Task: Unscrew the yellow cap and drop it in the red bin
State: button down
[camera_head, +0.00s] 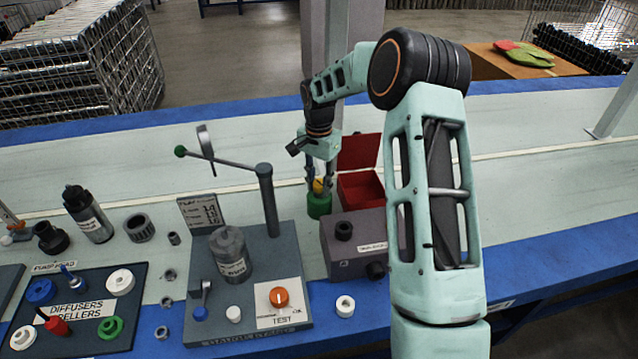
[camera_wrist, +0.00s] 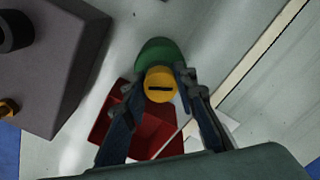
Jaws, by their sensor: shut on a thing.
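The yellow cap (camera_wrist: 159,84) has a dark slot in its top and sits above a green round part (camera_wrist: 160,54). In the head view the yellow cap (camera_head: 318,185) shows between my fingers, just over the green part (camera_head: 319,206) on the bench. My gripper (camera_wrist: 158,88) points down and is shut on the yellow cap, one finger at each side. I cannot tell whether the cap is still threaded on. The red bin (camera_head: 361,152) is open, right of and behind my gripper in the head view; in the wrist view it (camera_wrist: 112,122) lies below the cap, partly hidden by a finger.
A grey box (camera_head: 352,231) with black knobs stands close in front of the bin. A test stand (camera_head: 267,215) with an upright post and lever is to the left. A plate of coloured parts (camera_head: 78,310) lies at far left. The bench behind is clear.

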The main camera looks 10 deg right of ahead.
jog(key=shift+r+n+p, duration=0.1)
jog(key=shift+n+p, duration=0.3)
jog(key=shift+n, duration=1.3)
jog(key=shift+n+p, duration=0.55)
jog(key=shift+n, duration=0.15)
jog(key=shift+d+n, duration=0.1)
jog(key=shift+n, duration=0.9)
jog(key=shift+p, duration=0.35)
jog(key=n+p, duration=0.1)
jog(key=n, duration=0.2)
jog(key=shift+n, duration=0.3)
jog(key=c, duration=1.8)
grip_release()
